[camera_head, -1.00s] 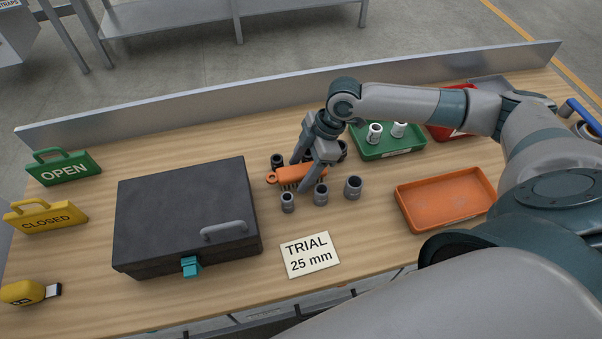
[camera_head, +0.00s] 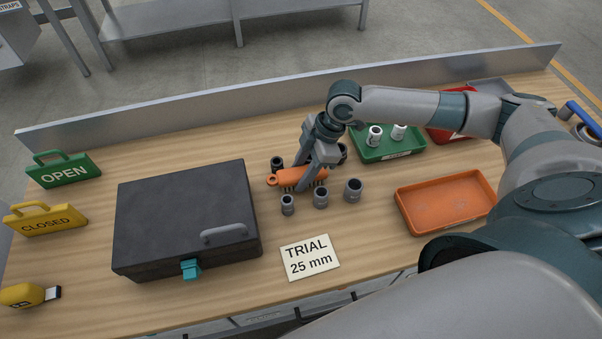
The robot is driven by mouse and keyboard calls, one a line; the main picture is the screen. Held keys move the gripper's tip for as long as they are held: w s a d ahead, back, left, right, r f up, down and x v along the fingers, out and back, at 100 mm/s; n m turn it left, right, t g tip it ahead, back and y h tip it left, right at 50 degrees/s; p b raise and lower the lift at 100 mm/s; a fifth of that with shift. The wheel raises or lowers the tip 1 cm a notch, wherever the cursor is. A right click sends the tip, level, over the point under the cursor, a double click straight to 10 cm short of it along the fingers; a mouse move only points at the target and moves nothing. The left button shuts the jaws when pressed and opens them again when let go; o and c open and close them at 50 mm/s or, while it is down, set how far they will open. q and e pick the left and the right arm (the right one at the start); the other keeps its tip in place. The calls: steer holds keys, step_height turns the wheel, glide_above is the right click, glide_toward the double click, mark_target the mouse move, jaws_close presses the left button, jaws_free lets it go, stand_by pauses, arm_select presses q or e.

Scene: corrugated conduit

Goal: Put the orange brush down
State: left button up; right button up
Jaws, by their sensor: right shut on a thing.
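The orange brush (camera_head: 290,178) lies level among several grey conduit pieces near the middle of the bench, its bristles facing down toward the front. My right gripper (camera_head: 304,178) reaches down over the brush from the right and is shut on its body, one finger behind and one in front. I cannot tell whether the bristles touch the bench. My left gripper is not in view.
Grey conduit pieces (camera_head: 321,196) stand close in front of the brush, others behind. A black case (camera_head: 185,215) stands to the left. A card (camera_head: 310,257) lies in front. An orange tray (camera_head: 445,200) and a green tray (camera_head: 388,153) are to the right.

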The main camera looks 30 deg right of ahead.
mark_target(298, 173)
steer(key=shift+r, duration=0.35)
steer(key=v, duration=0.1)
steer(key=b+v, duration=0.1)
steer(key=v, duration=0.1)
steer(key=shift+a+r+b, duration=0.2)
steer(key=shift+r+b, duration=0.2)
steer(key=s+d+r+b, duration=0.3)
steer(key=s+d+r, duration=0.3)
steer(key=d, duration=0.3)
steer(key=shift+r, duration=0.4)
steer(key=shift+s+f, duration=0.1)
